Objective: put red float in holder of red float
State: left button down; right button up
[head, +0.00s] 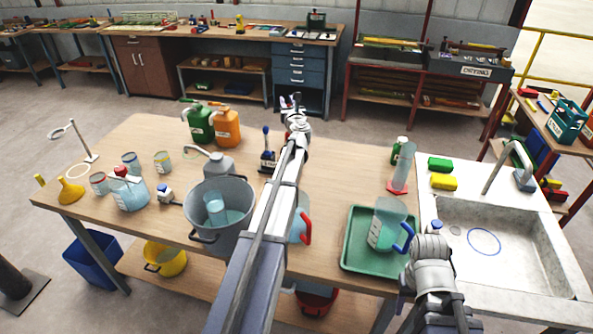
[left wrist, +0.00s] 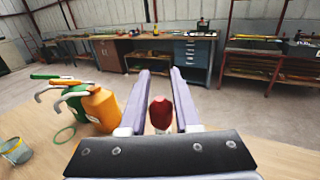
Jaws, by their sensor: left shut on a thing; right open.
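My left gripper (left wrist: 159,105) is shut on the red float (left wrist: 161,112), whose rounded red top shows between the fingers above a pale lower part. In the head view this left gripper (head: 292,102) is raised over the table's far edge, and the float is hard to make out there. A dark labelled holder (head: 268,165) with an upright blue-topped piece (head: 266,138) stands left of my left arm, partly hidden; I cannot tell if it is the red float's holder. My right gripper (head: 434,228) is open and low beside the sink and green tray, its fingers unclear.
A grey bucket (head: 239,231), green can (head: 198,123) and orange can (head: 228,128) stand left of my left arm. A clear cylinder (head: 402,168) on a red base, a green tray (head: 348,263) with a jug (head: 386,222), and a sink (head: 500,240) are right. Bare tabletop lies between.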

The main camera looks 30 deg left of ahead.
pick_arm(q)
notch_tip(320, 180, down, 10)
jog(key=b, duration=1)
jog(key=c, duration=0.6)
grip_release()
jog(key=v, duration=1.2)
jog(key=shift+s+r, duration=0.1)
